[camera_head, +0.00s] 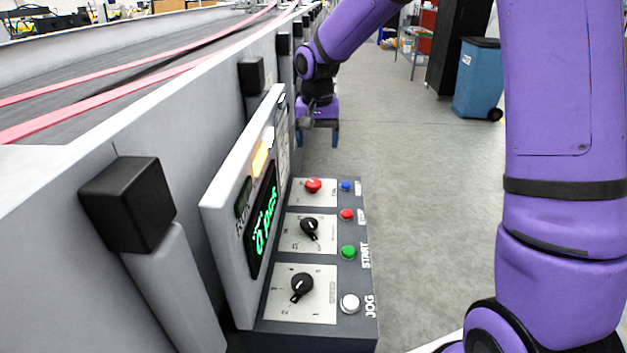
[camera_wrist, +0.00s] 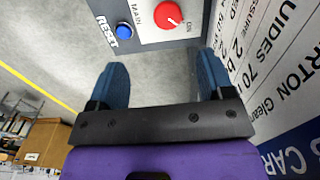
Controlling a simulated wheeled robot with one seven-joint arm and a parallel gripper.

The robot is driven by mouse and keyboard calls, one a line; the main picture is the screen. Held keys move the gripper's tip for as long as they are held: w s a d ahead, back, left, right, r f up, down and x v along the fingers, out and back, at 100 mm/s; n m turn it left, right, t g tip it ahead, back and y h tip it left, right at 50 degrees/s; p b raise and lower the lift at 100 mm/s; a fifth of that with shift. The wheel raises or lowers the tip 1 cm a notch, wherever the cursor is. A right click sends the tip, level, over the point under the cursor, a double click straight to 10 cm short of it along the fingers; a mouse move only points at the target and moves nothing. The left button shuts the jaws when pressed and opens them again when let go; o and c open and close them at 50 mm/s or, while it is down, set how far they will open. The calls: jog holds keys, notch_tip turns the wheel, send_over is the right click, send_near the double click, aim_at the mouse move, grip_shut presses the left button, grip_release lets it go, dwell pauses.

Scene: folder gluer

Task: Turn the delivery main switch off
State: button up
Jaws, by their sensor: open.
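The main switch is a red rotary knob (camera_head: 313,185) on a light plate at the far end of the control panel. The wrist view shows the red knob (camera_wrist: 168,15) near the top edge, with "MAIN" beside it and "ON" at its lower right. A white mark on the knob appears to point toward "ON". My gripper (camera_head: 317,138) is beyond the panel's far end, apart from the knob. In the wrist view my gripper (camera_wrist: 163,72) has its blue fingers spread, with nothing between them and the knob ahead of them.
A blue RESET button (camera_wrist: 124,30) sits beside the knob. Two black selectors (camera_head: 302,287) and several buttons, including green START (camera_head: 348,252), are nearer on the panel. An upright display board (camera_head: 243,210) borders the panel's left. Open floor (camera_head: 430,190) lies right.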

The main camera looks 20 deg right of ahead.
aim_at(313, 182)
jog(key=f, duration=0.4)
jog(key=w+f, duration=0.1)
jog(key=f, duration=0.8)
jog(key=shift+w+a, duration=0.2)
jog(key=shift+a, duration=0.05)
jog(key=c, duration=0.9)
